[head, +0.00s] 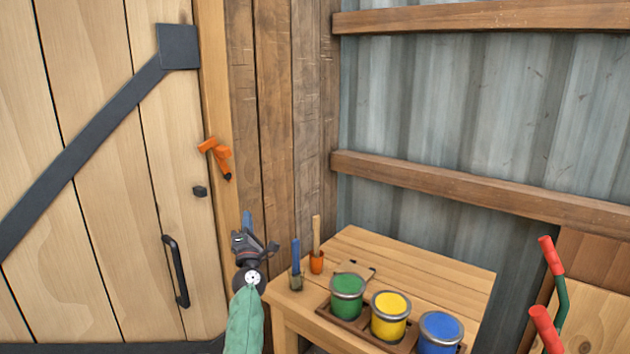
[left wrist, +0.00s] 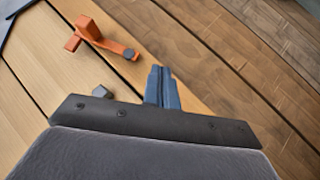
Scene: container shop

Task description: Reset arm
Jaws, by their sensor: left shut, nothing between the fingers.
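My left gripper (head: 247,220) is raised in front of the wooden wall, between the door and the small table. Its blue fingers (left wrist: 163,88) are together and empty in the left wrist view. An orange latch (head: 217,157) is on the door frame, above and to the left of the gripper; it also shows in the left wrist view (left wrist: 100,40). The gripper is apart from it. The latch looks tilted. My right gripper is in neither view.
A wooden door (head: 100,200) with a dark handle (head: 176,272) is at left. A wooden table (head: 400,262) stands right of my arm, holding green (head: 347,298), yellow (head: 390,316) and blue (head: 440,332) paint cans and two brushes in cups. Red handles (head: 552,256) stick up at far right.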

